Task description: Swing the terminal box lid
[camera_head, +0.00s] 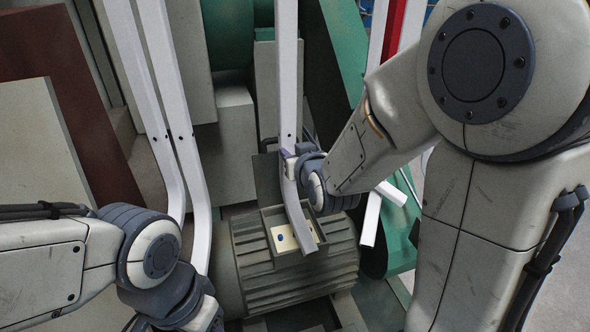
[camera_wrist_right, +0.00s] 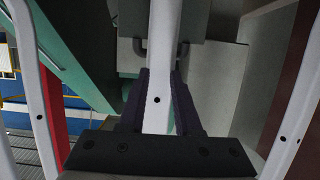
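The terminal box (camera_head: 270,220) sits open on top of a grey-green ribbed motor (camera_head: 300,275). Its pale inside with a blue spot shows. The dark flat lid (camera_head: 266,178) stands up at the box's far side, partly behind a white bent tube (camera_head: 287,90). My right gripper (camera_head: 288,160) is at this tube, above the box and apart from the lid as far as I can see. In the right wrist view its dark fingers (camera_wrist_right: 160,95) lie along both edges of the white tube (camera_wrist_right: 163,40), apparently shut on it. My left arm is at the lower left; its fingers are out of view.
More white tubes (camera_head: 178,125) stand at the left and a loose tube end (camera_head: 370,220) at the right. Grey boxes (camera_head: 234,140) and green machinery (camera_head: 345,50) fill the back. A brown board (camera_head: 80,110) leans at the left. Room around the motor is tight.

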